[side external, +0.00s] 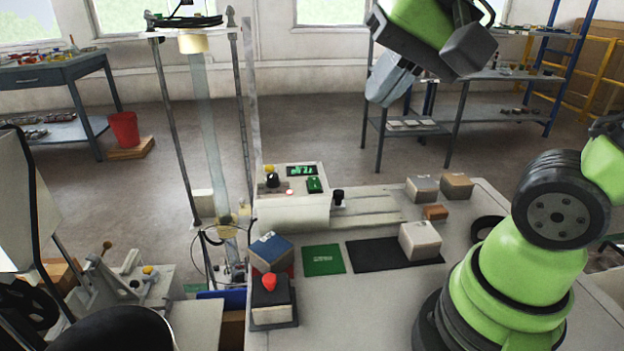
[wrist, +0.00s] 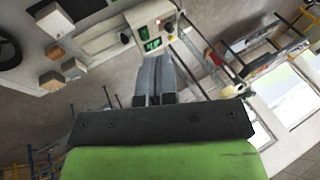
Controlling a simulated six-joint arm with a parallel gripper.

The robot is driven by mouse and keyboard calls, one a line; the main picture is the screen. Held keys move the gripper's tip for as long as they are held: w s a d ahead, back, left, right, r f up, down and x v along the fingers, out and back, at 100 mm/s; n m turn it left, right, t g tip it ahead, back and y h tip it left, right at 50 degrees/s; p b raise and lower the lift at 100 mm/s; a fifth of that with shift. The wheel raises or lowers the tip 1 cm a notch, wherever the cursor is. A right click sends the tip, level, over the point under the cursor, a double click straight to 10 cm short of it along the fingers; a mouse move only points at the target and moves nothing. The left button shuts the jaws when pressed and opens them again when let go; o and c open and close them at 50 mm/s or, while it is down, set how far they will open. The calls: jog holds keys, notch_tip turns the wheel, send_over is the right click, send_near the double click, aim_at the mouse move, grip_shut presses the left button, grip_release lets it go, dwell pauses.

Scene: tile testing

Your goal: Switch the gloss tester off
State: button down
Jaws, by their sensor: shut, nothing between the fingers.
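The gloss tester, taken to be the white box (side external: 292,212), stands at the back left of the white table. Its panel has a lit green display (side external: 302,170), a green switch (side external: 314,185), a black knob (side external: 272,180), a yellow button (side external: 269,168) and a small lit red lamp (side external: 289,191). The switch's position is too small to tell. In the wrist view the tester (wrist: 150,17) shows beyond the fingertips, its display (wrist: 151,45) glowing green. My gripper (side external: 380,98) is shut and empty, high above and to the right of the tester. Its fingers (wrist: 154,60) lie together in the wrist view.
Grey-white blocks (side external: 420,240) and brown blocks (side external: 456,185) sit on the table (side external: 370,300), one on a black mat (side external: 372,256). A green mat (side external: 323,260) lies in front of the tester. A red-topped button box (side external: 272,302) is at the front left. A tall post frame (side external: 245,110) stands behind left.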

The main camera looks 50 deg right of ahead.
jog(key=w+d+f+m+g+h, duration=0.15)
jog(key=w+d+m, duration=0.25)
jog(key=w+m, duration=0.5)
jog(key=m+g, duration=0.3)
jog(key=m, duration=0.6)
send_over(315, 179)
jog(key=s+a, duration=0.2)
notch_tip(315, 179, down, 6)
jog(key=shift+w+d+f+h, duration=0.15)
jog(key=shift+w+d+h, duration=0.05)
jog(key=shift+h, duration=0.25)
jog(key=f, duration=0.8)
jog(key=w+d+f, duration=0.1)
jog(key=f, duration=0.3)
jog(key=shift+f, duration=0.15)
jog(key=shift+w+d+f, duration=0.15)
jog(key=shift+w+f, duration=0.05)
jog(key=shift+f, duration=0.55)
